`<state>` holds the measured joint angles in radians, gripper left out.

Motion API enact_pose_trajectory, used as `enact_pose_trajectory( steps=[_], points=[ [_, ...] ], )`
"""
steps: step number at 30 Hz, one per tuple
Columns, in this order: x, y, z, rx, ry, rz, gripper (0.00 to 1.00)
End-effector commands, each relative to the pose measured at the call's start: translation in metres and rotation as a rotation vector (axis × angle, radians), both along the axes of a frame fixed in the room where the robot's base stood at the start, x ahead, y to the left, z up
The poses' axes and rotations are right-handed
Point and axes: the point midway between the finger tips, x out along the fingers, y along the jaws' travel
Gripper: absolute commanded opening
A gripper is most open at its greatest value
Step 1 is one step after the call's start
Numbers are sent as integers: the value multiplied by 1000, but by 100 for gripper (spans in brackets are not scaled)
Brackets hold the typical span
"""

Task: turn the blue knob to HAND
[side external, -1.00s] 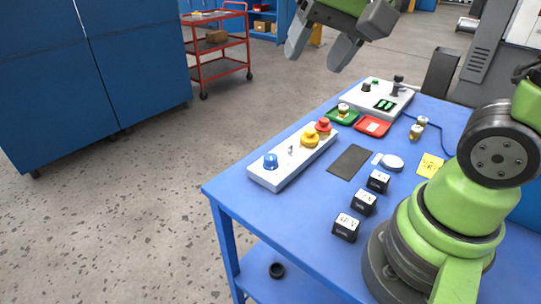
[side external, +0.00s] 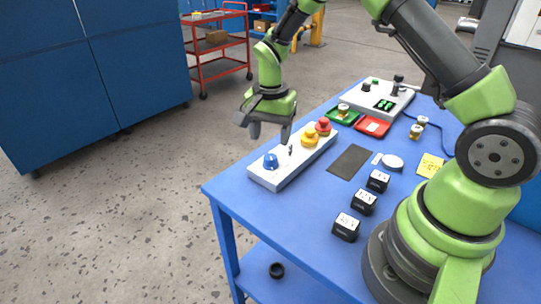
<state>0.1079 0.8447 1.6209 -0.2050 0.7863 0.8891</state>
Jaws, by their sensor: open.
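The blue knob (side external: 271,161) sits at the near left end of a light grey control box (side external: 284,179) on the blue table. Its pointer and any HAND marking are too small to read. The same box carries a small toggle switch (side external: 290,149), a yellow knob (side external: 309,139) and a red knob (side external: 323,127). My gripper (side external: 269,133) is open and empty, fingers pointing down. In the picture it shows above the blue knob and the toggle, apart from the blue knob. Its exact height over the box cannot be told.
Behind are a green tray (side external: 336,121), a red tray (side external: 373,127) and another grey panel (side external: 365,100). A dark mat (side external: 350,162), a white round object (side external: 392,162) and black blocks (side external: 346,227) lie right of the box. The table's left edge is close to the box.

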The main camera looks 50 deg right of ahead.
Motion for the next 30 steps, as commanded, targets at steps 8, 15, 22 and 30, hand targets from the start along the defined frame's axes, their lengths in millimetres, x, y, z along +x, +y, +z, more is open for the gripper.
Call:
enact_pose_trajectory(
  steps=[8,15,22,30],
  points=[
    [-1,0,-49,0,2,2,59],
    [0,0,-65,-1,-1,2,59],
    [0,0,-65,0,-2,2,59],
    [0,0,-64,0,-2,2,10]
  ],
)
